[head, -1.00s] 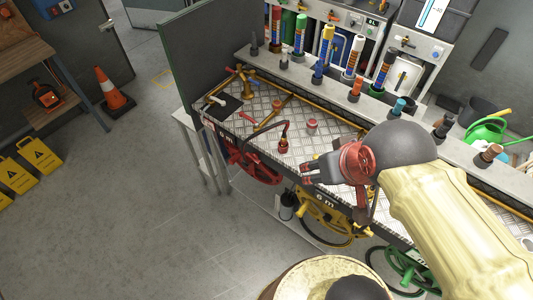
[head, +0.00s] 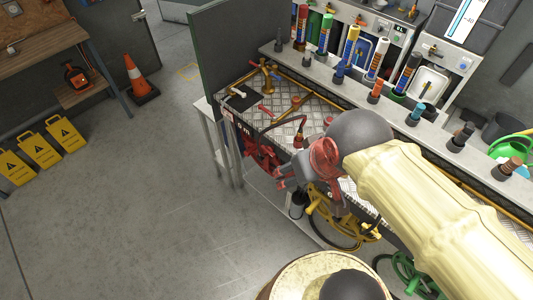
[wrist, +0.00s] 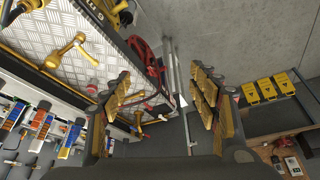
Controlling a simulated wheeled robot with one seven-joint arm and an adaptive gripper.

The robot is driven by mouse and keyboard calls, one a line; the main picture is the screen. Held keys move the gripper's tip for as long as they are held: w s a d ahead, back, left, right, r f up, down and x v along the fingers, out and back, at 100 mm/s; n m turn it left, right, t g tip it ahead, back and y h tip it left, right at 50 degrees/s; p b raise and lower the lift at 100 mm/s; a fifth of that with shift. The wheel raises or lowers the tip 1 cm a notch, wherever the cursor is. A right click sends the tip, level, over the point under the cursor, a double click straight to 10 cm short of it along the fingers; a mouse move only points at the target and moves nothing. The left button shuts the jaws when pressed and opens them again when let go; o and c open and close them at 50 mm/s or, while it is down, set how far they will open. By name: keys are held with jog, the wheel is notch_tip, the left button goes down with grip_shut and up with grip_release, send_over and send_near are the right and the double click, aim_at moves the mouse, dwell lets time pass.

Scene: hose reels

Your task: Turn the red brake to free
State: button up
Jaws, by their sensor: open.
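The red hose reel (head: 258,153) hangs under the front edge of the bench, partly hidden by my arm; it also shows in the wrist view (wrist: 144,52). I cannot clearly single out its brake or read its setting. My gripper (head: 284,180) is open and empty, in front of the bench, just right of the red reel in the head view. In the wrist view my gripper (wrist: 162,92) has its fingers wide apart, the red reel showing beyond and left of the gap.
A yellow reel (head: 345,225) and a green reel (head: 405,275) are to the right.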

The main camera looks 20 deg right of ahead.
jog(key=o, duration=0.3)
jog(key=w+a+f+n+g+b, duration=0.1)
jog(key=w+a+f+g, duration=0.1)
jog(key=f, duration=0.7)
jog(key=shift+a+n+g, duration=0.3)
jog(key=shift+a+g, duration=0.2)
jog(key=shift+a, duration=0.05)
jog(key=n+t+h+b, duration=0.65)
jog(key=n+h, duration=0.95)
jog(key=n, duration=0.6)
send_near(267, 152)
jog(key=x, duration=0.2)
jog(key=shift+t, duration=0.35)
jog(key=b+x, duration=0.1)
jog(key=x, duration=0.6)
jog(key=shift+w+d+f, duration=0.15)
jog(key=shift+d, duration=0.2)
jog(key=shift+c, duration=0.6)
